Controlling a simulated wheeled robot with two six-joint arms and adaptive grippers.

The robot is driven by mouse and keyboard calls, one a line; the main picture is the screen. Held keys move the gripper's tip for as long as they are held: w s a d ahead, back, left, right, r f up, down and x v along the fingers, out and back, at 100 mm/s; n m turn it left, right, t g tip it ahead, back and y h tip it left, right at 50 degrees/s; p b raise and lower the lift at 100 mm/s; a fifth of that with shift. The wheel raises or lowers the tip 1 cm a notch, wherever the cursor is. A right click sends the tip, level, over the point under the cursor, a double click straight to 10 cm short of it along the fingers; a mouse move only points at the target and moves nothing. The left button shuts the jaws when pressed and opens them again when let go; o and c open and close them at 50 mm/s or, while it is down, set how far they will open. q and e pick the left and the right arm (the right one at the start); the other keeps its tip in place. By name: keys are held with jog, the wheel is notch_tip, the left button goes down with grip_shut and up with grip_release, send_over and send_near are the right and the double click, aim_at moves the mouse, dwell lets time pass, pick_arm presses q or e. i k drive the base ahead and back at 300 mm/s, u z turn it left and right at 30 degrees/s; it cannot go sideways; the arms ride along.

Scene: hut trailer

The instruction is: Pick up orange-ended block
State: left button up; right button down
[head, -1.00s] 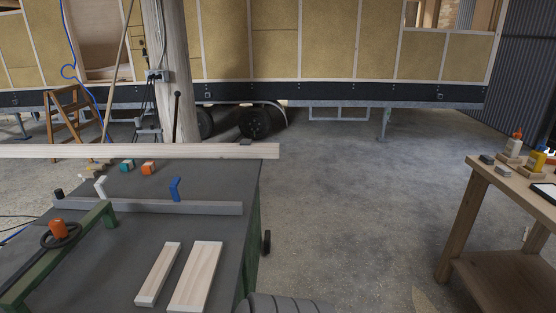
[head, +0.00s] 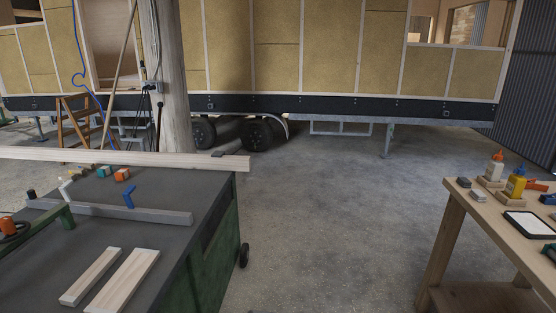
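A small orange-ended block (head: 122,175) lies on the dark top of the green workbench (head: 170,240), near its back edge at the left of the head view. A similar teal-ended block (head: 103,171) lies just left of it. Both are in front of a long pale board along the back of the bench. Neither of my grippers shows in the head view.
A long pale board (head: 190,160) spans the bench's back edge. A grey bar (head: 150,214), blue bracket (head: 129,197) and two pale boards (head: 125,275) lie on the bench. A wooden table (head: 462,212) with bottles stands right. The floor between is clear.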

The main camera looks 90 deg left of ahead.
aim_at(123, 175)
jog(key=u, duration=2.75)
jog(key=i, duration=3.15)
jog(key=u, duration=0.55)
